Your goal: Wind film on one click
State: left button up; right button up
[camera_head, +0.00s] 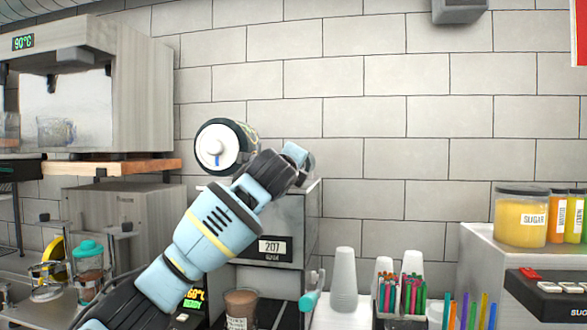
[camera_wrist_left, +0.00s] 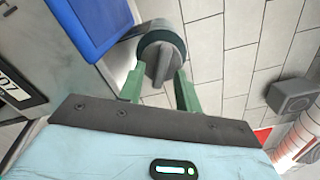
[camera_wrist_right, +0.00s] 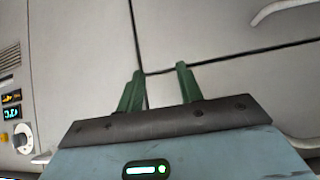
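The cup sealer (camera_head: 298,205) is a grey machine with a "207" display, behind my left arm. A film roll (camera_head: 224,148) with a white end cap sits at its top left. In the left wrist view a dark round knob (camera_wrist_left: 162,58) with a raised ridge lies ahead. The green fingers of my left gripper (camera_wrist_left: 160,80) stand apart on either side of the ridge; contact cannot be told. In the head view its fingers are hidden behind my arm. My right gripper (camera_wrist_right: 160,75) is open and empty, facing pale panels; it is not in the head view.
A shaker with a teal lid (camera_head: 88,265) is at left.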

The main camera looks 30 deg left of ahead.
pick_arm(q)
jog(key=v, duration=0.7)
jog(key=shift+s, duration=0.4)
jog(key=shift+f, duration=0.1)
dwell(0.5)
